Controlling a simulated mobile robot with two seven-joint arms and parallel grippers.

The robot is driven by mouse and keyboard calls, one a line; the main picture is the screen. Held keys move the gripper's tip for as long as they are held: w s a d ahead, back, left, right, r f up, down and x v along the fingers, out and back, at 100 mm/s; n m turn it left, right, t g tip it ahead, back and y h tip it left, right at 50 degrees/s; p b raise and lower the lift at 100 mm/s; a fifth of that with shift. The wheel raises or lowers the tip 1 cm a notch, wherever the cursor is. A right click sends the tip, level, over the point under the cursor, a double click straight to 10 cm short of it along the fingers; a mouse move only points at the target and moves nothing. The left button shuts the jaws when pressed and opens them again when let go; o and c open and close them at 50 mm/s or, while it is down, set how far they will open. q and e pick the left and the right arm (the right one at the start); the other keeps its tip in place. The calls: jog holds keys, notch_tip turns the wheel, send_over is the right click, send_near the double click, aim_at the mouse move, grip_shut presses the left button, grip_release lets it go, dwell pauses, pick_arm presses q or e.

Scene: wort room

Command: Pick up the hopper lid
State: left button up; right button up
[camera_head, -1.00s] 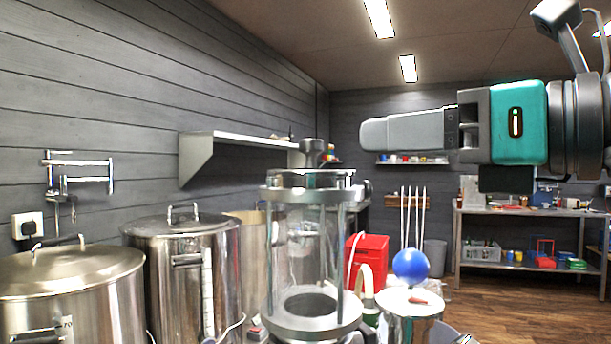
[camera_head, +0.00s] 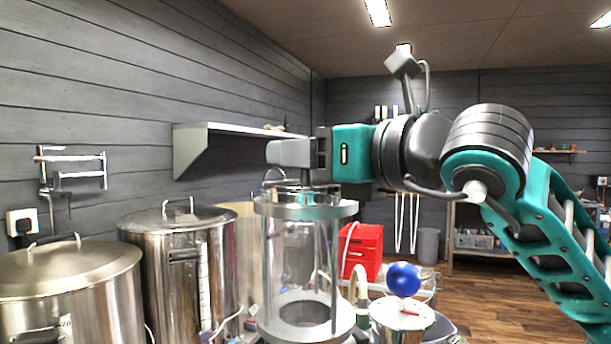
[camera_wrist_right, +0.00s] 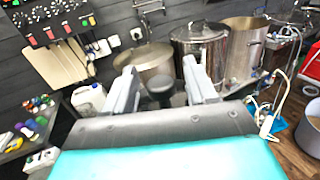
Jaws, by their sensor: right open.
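The hopper is a clear cylinder (camera_head: 283,262) with grey metal rings, standing upright in the middle of the head view. Its lid (camera_head: 302,188) sits at the top ring, and my gripper hides part of the lid's top. My right gripper (camera_head: 281,153) reaches in from the right, level over the hopper top. My left gripper is not in view.
Two lidded steel pots (camera_head: 65,290) (camera_head: 180,255) stand left of the hopper. A wall shelf (camera_head: 235,130) hangs behind. A red drawer box (camera_head: 361,250) and a blue ball (camera_head: 403,279) over a steel vessel (camera_head: 400,318) are to the right. Floor (camera_head: 500,300) is open at far right.

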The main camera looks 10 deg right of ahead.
jog(key=shift+c, duration=0.2)
grip_shut()
dwell(0.4)
